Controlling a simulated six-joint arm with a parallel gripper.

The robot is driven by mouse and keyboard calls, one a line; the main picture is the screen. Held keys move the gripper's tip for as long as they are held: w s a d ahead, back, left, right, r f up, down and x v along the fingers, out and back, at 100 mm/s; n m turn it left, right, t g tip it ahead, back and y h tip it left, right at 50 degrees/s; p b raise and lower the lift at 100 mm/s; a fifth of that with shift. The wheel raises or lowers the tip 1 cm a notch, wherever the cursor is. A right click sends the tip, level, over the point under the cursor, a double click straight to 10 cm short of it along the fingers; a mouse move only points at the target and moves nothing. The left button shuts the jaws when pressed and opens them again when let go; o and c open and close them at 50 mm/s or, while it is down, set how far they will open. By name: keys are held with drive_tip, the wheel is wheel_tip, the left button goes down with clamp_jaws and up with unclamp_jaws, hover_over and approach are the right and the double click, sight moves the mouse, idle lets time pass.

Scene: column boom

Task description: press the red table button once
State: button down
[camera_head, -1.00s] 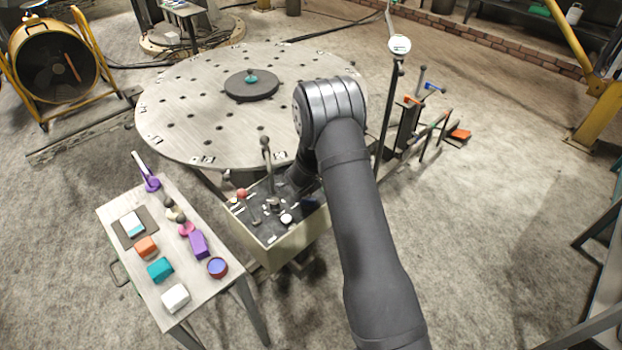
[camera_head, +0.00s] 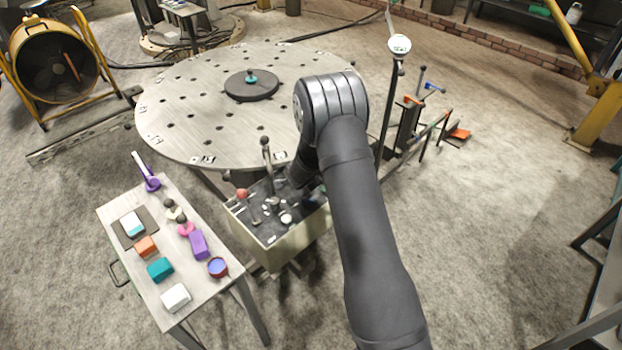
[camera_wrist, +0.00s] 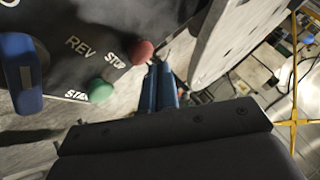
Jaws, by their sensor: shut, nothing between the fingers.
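My gripper (camera_wrist: 160,68) shows as two blue fingers, shut together and empty. Their tips are close beside the red button, on its right in the picture; I cannot tell whether they touch it. A green button (camera_wrist: 99,90) sits to the lower left of the red one, beside a partly hidden "STA…" label. In the head view the control box (camera_head: 262,250) stands before the round table, and my arm hides my gripper and part of the panel.
A blue handle (camera_wrist: 22,75) stands on the panel's left in the wrist view. Levers, one with a red ball knob (camera_head: 242,194), rise from the box. The large round table (camera_head: 190,125) is behind. A side table (camera_head: 200,297) with several small objects stands left.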

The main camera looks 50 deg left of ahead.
drive_tip(key=shift+r, duration=0.1)
drive_tip(key=shift+r, duration=2.4)
drive_tip(key=shift+f, duration=0.1)
drive_tip(key=shift+r, duration=2)
drive_tip(key=shift+f, duration=0.15)
